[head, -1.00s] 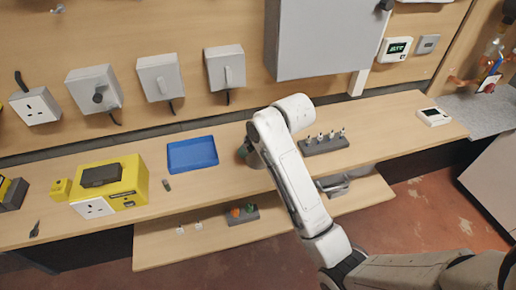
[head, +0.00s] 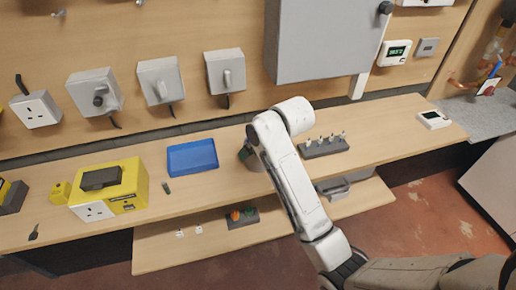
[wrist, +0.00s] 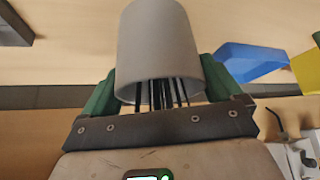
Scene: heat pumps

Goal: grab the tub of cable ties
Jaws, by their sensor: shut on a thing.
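The tub of cable ties (wrist: 158,45) is a grey cylinder in the wrist view, with several dark ties showing at its rim. My gripper (wrist: 158,88) has its green fingers on either side of the tub and is shut on it. In the head view the gripper (head: 247,152) is mostly hidden behind my white arm, over the bench just right of the blue tray. A small part of the grey tub (head: 258,161) shows beside it there.
The blue tray (head: 192,168) lies on the bench (head: 222,182) to the left, with a yellow unit (head: 130,185) further left. A dark rack with several small items (head: 323,147) stands to the right. A lower shelf (head: 165,250) holds another small rack (head: 242,218).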

